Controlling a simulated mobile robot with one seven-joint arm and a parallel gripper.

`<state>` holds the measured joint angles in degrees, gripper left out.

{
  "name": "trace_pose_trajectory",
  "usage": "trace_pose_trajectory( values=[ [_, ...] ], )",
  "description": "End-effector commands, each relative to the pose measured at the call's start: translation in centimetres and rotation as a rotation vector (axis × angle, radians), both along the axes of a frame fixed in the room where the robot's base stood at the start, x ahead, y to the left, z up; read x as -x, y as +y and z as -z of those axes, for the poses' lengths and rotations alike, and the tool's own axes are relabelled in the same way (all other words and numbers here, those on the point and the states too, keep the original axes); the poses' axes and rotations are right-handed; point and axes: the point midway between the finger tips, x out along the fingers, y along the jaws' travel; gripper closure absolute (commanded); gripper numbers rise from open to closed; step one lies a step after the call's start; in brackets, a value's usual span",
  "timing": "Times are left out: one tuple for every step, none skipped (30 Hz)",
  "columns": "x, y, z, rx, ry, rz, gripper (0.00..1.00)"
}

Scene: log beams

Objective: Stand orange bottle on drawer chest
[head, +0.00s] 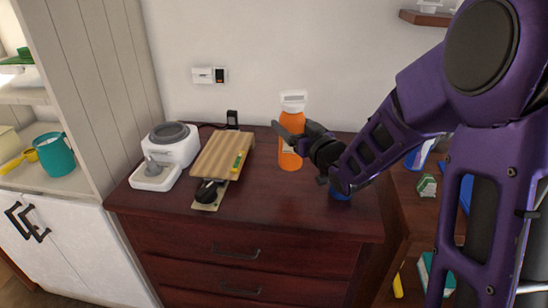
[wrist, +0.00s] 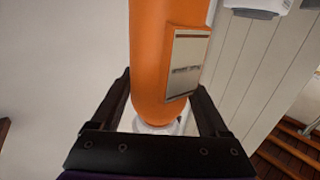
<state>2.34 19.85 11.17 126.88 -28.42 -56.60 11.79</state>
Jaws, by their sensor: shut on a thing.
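The orange bottle (head: 291,161) has a white cap and a pale label. It looks upright in the head view, over the back middle of the dark red-brown drawer chest (head: 285,215). I cannot tell whether its base touches the top. My gripper (head: 289,136) comes from the right and is shut on the bottle's body; a dark finger crosses its front. In the wrist view the bottle (wrist: 150,60) stands between both dark fingers (wrist: 160,105), its label facing right.
On the chest's left are a white appliance (head: 172,146), a wooden board (head: 220,155), a black object (head: 207,190) and a small dark device (head: 232,119). A blue item (head: 340,191) is partly hidden under my arm. The front middle top is clear. Shelves (head: 410,205) adjoin at right.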

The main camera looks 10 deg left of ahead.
Motion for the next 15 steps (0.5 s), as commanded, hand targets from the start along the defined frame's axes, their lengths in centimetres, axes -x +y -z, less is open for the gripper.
trace_pose_trajectory(
  values=[
    [0.0, 0.0, 1.4, -0.001, 0.006, 0.000, 0.88],
    [0.0, 0.0, 1.9, -0.002, 0.005, 0.000, 0.88],
    [0.0, 0.0, 2.6, -0.001, 0.004, 0.000, 0.88],
    [0.0, 0.0, 2.9, -0.001, 0.003, 0.000, 0.88],
    [0.0, 0.0, 3.2, -0.002, 0.002, 0.000, 0.88],
    [0.0, 0.0, 3.5, -0.001, 0.002, 0.000, 0.88],
    [0.0, 0.0, 3.7, -0.002, 0.001, 0.000, 0.88],
    [0.0, 0.0, 3.8, -0.001, 0.001, 0.000, 0.88],
    [0.0, 0.0, 4.1, -0.001, 0.000, -0.001, 0.88],
    [0.0, 0.0, 4.3, -0.001, 0.000, -0.001, 0.88],
    [0.0, 0.0, 4.7, -0.001, 0.001, -0.001, 0.88],
    [0.0, 0.0, 5.3, -0.001, 0.002, -0.001, 0.88],
    [0.0, 0.0, 5.7, -0.001, 0.003, -0.001, 0.88],
    [0.0, 0.1, 6.2, -0.002, 0.003, -0.001, 0.88],
    [0.0, 0.0, 6.8, -0.001, 0.003, -0.001, 0.88]
  ],
)
